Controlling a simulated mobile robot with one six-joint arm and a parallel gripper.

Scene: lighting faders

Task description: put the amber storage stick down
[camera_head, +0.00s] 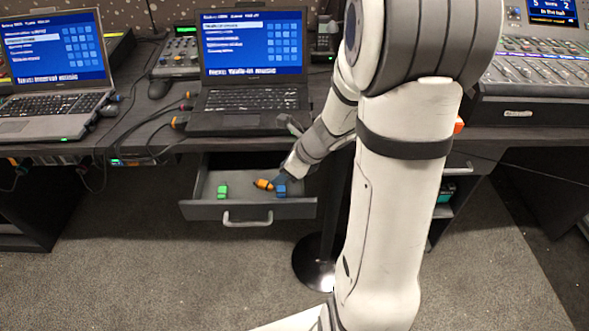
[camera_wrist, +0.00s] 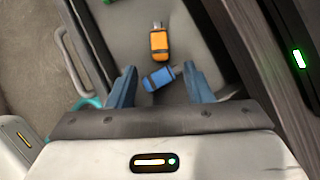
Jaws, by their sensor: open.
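The amber storage stick (camera_head: 263,184) lies in the open drawer, left of the blue stick (camera_head: 281,190). In the wrist view the amber stick (camera_wrist: 159,42) lies just beyond my fingertips, its metal plug pointing away from me. The blue stick (camera_wrist: 158,79) lies crosswise nearer, between or below my fingers. My gripper (camera_wrist: 160,76) is open, with nothing clamped between its fingers. In the head view my gripper (camera_head: 281,179) reaches into the drawer at its right part. I cannot tell whether the two sticks touch.
A green stick (camera_head: 222,191) lies at the drawer's left. The grey drawer (camera_head: 202,211) has low walls and a front handle (camera_head: 247,219). The desk with two laptops (camera_head: 252,75) (camera_head: 52,70) stands above and behind it. A mixing console (camera_head: 540,70) stands at right.

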